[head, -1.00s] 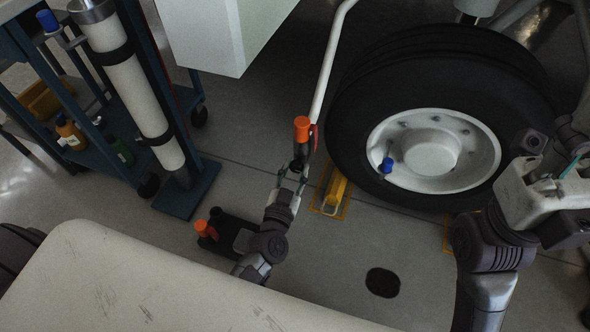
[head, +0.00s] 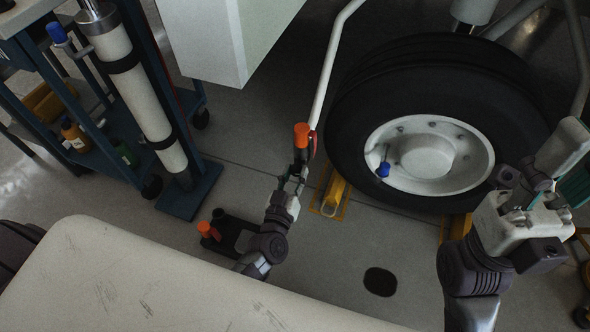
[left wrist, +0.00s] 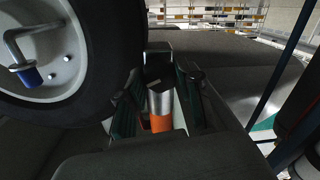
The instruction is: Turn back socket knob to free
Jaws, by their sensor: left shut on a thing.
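An orange-topped knob (head: 301,134) on a dark post stands at the lower end of a white bar (head: 333,62), left of the wheel. My left gripper (head: 296,170) is shut just below the orange top. In the left wrist view an orange and silver cylinder (left wrist: 161,122) sits between the fingers of my left gripper (left wrist: 160,95). The fingers hide part of it. A second orange knob (head: 205,229) stands on a dark base on the floor. My right gripper (head: 537,215) is right of the wheel, apart from the knobs; its fingers are unclear.
The large wheel (head: 350,125) stands right of my left gripper, with a blue-handled tool (head: 383,169) at its hub. A yellow chock (head: 334,195) lies by the tyre. A blue cart (head: 95,150) stands at left. A pale panel (head: 150,280) fills the lower left.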

